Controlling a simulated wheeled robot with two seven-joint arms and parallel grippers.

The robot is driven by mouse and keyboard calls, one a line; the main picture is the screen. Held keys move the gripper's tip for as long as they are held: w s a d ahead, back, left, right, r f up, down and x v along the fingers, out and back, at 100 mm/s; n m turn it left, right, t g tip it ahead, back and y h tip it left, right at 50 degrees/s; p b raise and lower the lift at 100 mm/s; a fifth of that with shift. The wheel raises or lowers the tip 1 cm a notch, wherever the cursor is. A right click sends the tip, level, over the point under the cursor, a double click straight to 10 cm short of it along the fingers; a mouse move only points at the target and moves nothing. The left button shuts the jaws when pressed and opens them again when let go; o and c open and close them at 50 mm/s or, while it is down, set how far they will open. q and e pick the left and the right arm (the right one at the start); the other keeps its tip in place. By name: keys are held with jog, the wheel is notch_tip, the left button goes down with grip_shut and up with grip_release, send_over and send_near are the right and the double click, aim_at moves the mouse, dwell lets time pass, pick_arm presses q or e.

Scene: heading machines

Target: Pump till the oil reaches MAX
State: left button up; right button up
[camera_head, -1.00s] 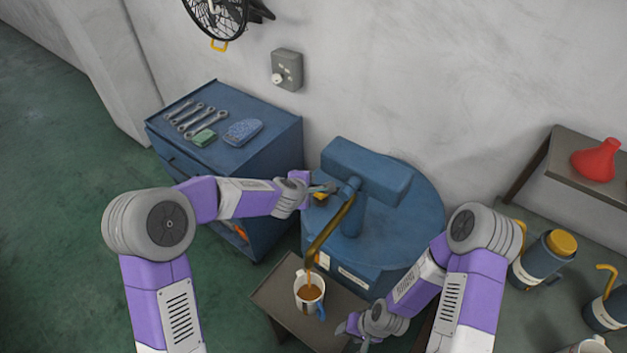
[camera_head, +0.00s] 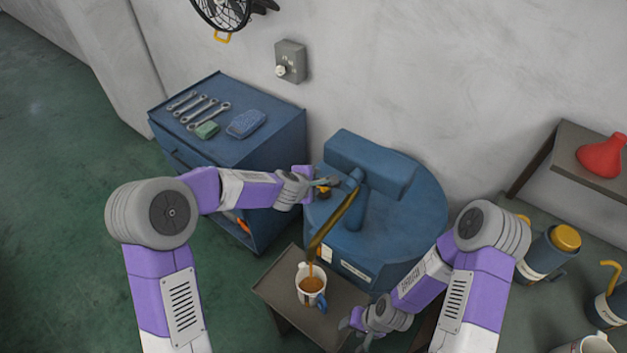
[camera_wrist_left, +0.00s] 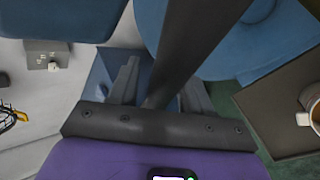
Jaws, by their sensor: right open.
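A blue drum-shaped machine (camera_head: 415,225) stands by the wall. The mug holds brown oil; I cannot read a MAX mark. My left gripper (camera_head: 328,185) is at the machine's left side, beside the upper spout. In the left wrist view its fingers (camera_wrist_left: 160,88) stand apart with a dark bar (camera_wrist_left: 195,45) running between them; whether they press on it is unclear. My right gripper (camera_head: 358,332) is open and empty, right of the mug.
The mug stands on a small brown table (camera_head: 275,288). A blue cabinet (camera_head: 275,150) with wrenches is at the left. Bottles (camera_head: 549,254) stand on the bench at right, and a red flask (camera_head: 602,155) sits on a shelf. A switch box (camera_head: 290,62) is on the wall.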

pick_arm(q)
jog(key=v, duration=0.7)
jog(key=shift+s+r+p, duration=0.2)
jog(key=shift+p, duration=0.25)
pick_arm(e)
jog(key=shift+r, duration=0.45)
pick_arm(q)
jog(key=shift+a, duration=0.1)
